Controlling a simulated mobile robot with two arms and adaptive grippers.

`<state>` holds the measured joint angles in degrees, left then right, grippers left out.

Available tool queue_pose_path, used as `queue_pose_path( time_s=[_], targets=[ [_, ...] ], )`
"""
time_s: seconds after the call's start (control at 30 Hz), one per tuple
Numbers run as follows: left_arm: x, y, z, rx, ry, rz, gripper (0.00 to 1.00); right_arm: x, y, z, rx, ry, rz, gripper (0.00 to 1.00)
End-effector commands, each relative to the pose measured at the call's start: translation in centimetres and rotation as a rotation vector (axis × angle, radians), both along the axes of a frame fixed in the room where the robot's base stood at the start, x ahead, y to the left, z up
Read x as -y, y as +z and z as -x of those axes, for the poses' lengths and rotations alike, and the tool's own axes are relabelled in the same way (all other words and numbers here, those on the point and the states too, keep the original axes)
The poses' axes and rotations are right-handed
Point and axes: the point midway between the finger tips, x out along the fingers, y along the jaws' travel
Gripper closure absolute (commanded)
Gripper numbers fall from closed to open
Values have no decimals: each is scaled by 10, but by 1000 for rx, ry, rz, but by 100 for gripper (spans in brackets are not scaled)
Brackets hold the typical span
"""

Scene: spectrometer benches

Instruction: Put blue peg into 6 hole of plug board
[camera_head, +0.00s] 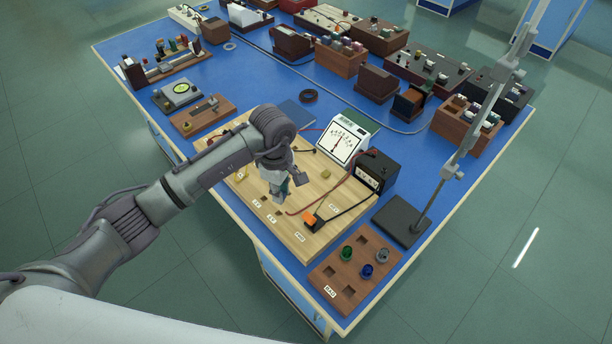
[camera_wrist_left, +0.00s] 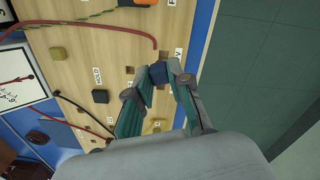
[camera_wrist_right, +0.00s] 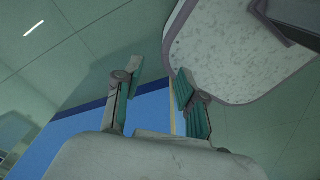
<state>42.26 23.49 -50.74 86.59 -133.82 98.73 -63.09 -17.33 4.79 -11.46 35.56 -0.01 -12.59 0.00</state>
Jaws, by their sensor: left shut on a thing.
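My left gripper (camera_head: 279,197) is low over the light wooden plug board (camera_head: 285,228). In the left wrist view its fingers (camera_wrist_left: 165,80) are closed on a small dark blue peg (camera_wrist_left: 159,71). The peg is at the fingertips, beside square holes (camera_wrist_left: 130,71) and (camera_wrist_left: 166,54) near the board's edge. I cannot tell whether its lower end touches the board. Small printed labels lie by the holes; a 6 cannot be read. My right gripper (camera_wrist_right: 160,88) is open and empty, away from the board, and shows only in the right wrist view.
A brown tray (camera_head: 327,277) with green, blue and grey-blue pegs stands front right. A meter (camera_head: 343,138), a black box (camera_head: 376,172) and red and black wires lie at the board's far side. A metal stand (camera_head: 402,221) rises at right.

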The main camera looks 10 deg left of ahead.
Motion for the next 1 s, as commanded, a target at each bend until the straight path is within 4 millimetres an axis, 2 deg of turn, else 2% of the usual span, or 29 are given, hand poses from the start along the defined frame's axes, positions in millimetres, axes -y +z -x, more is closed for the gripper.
queue_pose_path(
  time_s=[0.03,0.17,0.27,0.53,1.0],
  targets=[
    [-8,-1,0,-1,18,-6,100,5,6,4,-5,2,5,60],
    [-13,-9,0,1,31,-10,100,14,4,10,-15,3,18,60],
    [-13,-13,0,1,31,-10,100,11,1,7,-12,3,14,60],
    [-13,-26,0,1,31,-10,100,-14,-6,-12,18,-4,-18,60],
    [-13,-55,0,1,30,-9,100,-2,-23,1,-2,0,-2,60]
  ],
)
